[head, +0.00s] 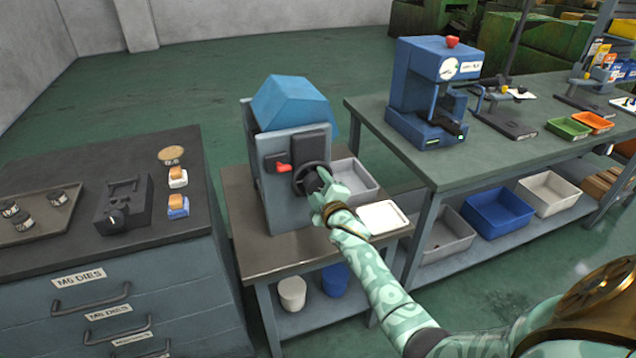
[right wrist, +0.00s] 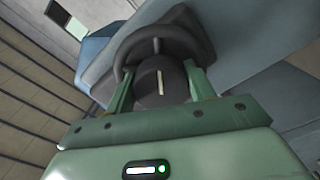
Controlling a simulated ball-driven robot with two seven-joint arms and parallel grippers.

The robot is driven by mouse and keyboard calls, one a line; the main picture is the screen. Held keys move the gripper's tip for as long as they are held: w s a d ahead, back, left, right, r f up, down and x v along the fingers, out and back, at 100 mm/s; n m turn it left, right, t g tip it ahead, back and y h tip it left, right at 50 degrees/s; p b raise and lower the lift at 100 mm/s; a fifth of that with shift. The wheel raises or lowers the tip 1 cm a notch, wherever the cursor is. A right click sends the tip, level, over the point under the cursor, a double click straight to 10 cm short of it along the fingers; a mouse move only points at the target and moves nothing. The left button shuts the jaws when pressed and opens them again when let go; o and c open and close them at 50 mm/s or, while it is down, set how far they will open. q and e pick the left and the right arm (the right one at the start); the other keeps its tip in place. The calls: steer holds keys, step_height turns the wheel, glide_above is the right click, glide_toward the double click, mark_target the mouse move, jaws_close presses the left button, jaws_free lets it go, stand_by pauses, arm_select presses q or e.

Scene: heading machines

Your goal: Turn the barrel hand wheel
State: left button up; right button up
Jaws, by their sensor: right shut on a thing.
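The barrel hand wheel (head: 312,178) is a dark ring on the front of a grey machine (head: 284,205) with a blue barrel (head: 290,102) on top. My right gripper (head: 320,190) is at the wheel, its arm coming in from the lower right. In the right wrist view the wheel's rim (right wrist: 168,25) arches beyond the fingers. There my right gripper (right wrist: 160,88) has its green fingers on both sides of a dark round hub (right wrist: 160,80) with a pale line, and is shut on it. My left gripper is not in view.
A grey bin (head: 352,180) and a white tray (head: 382,217) sit right of the machine. A dies cabinet (head: 120,300) stands left, and a bench with a blue press (head: 425,90) stands right.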

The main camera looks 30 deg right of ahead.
steer(key=m+p, duration=0.2)
steer(key=m, duration=0.3)
steer(key=shift+m, duration=0.3)
steer(key=shift+a+f+m+p, duration=0.15)
steer(key=shift+m+p, duration=0.25)
steer(key=shift+m, duration=0.75)
steer(key=shift+f+m+p, duration=0.1)
steer(key=shift+m+p, duration=0.25)
steer(key=shift+m, duration=0.8)
steer(key=o, duration=1)
steer(key=shift+r, duration=0.1)
steer(key=p+v, duration=0.4)
steer(key=v, duration=1.2)
steer(key=shift+s, duration=0.15)
